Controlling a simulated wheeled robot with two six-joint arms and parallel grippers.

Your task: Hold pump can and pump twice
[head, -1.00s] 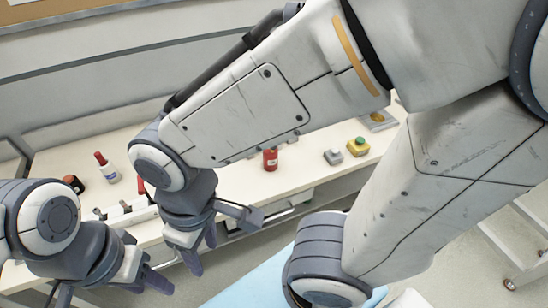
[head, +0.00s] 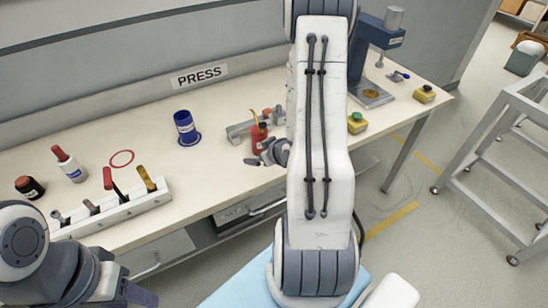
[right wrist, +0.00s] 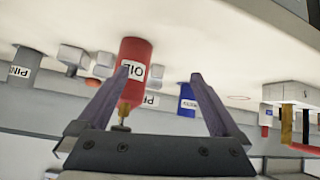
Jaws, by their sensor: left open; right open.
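The pump can is a red can (head: 259,136) with a thin yellowish spout or nozzle, upright on the bench in the head view. In the right wrist view it appears upside down as a red can (right wrist: 135,52) marked OIL, with a brass-coloured part at its end. My right gripper (head: 266,154) is open close in front of the can. In the right wrist view, my right gripper (right wrist: 160,74) has its left finger overlapping the can; I cannot tell whether they touch. My left gripper (head: 132,295) is open and empty at the lower left, cut by the edge.
A blue container (head: 185,127) stands left of the can, and a grey fixture (head: 240,130) is beside it. A white tool rack (head: 115,212), a bottle (head: 72,170) and a dark jar (head: 30,187) are further left. A press (head: 375,45) and button boxes (head: 357,123) stand right.

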